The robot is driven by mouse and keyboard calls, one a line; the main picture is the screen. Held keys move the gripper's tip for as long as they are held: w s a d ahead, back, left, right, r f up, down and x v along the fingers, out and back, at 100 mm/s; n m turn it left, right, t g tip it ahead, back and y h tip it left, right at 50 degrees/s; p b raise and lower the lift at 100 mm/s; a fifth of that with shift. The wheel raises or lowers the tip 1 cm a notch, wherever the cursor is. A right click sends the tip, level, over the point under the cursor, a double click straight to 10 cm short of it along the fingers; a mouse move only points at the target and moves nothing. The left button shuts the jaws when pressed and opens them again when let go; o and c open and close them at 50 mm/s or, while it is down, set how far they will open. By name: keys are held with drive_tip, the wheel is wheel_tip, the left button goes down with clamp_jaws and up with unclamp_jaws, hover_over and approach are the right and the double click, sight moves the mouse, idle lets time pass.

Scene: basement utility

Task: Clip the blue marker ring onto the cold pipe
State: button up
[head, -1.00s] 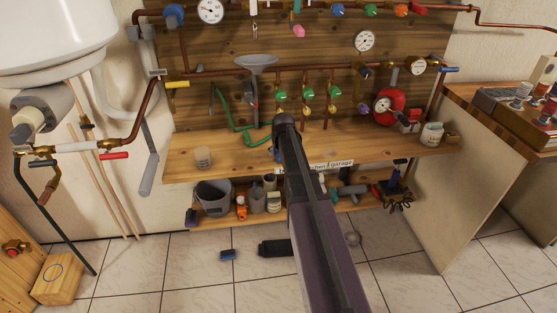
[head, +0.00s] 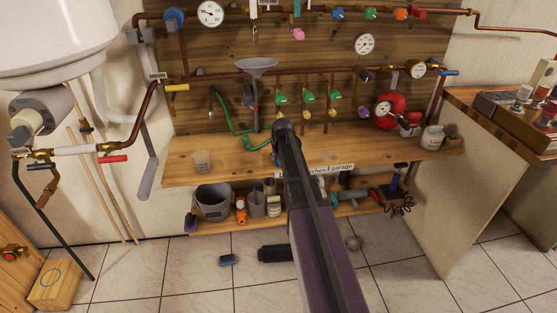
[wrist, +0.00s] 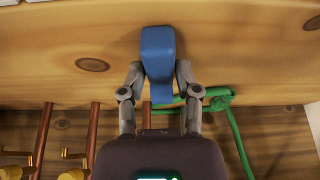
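My gripper (wrist: 158,75) is closed on a blue piece (wrist: 158,55) that sticks out between its fingertips in the wrist view. I take this for the blue marker ring, but no ring opening shows from this angle. In the head view my forearm hides the gripper and most of the piece, in front of the workbench (head: 190,175). Several copper pipes run on the wooden board, including a long horizontal pipe (head: 215,73) and upright ones with green handles. I cannot tell which is the cold pipe.
A red round vessel (head: 391,108) stands at the right of the bench.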

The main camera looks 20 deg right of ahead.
clamp_jaws()
drive_tip(key=shift+r, duration=0.15)
wheel_tip(320, 180, up, 3)
drive_tip(key=p, duration=0.3)
drive_tip(key=shift+r, duration=0.15)
drive_tip(key=s+a+p, duration=0.1)
drive_tip(key=s+a, duration=0.1)
drive_tip(key=s, duration=0.5)
drive_tip(key=s+a+r+p, duration=0.1)
drive_tip(key=s, duration=0.7)
drive_tip(key=shift+s+a+r, duration=0.25)
drive_tip(key=shift+s+a, duration=0.05)
drive_tip(key=shift+a, duration=0.05)
drive_tip(key=w+a+r+p, duration=0.6)
drive_tip(key=w+r+p, duration=0.5)
drive_tip(key=w, duration=0.1)
drive_tip(key=w+a+r+p, duration=0.7)
drive_tip(key=w+r+p, duration=0.5)
drive_tip(key=w, duration=0.1)
drive_tip(key=shift+w+a+m, duration=0.25)
drive_tip(key=shift+m, duration=0.05)
idle(1.8)
idle(0.4)
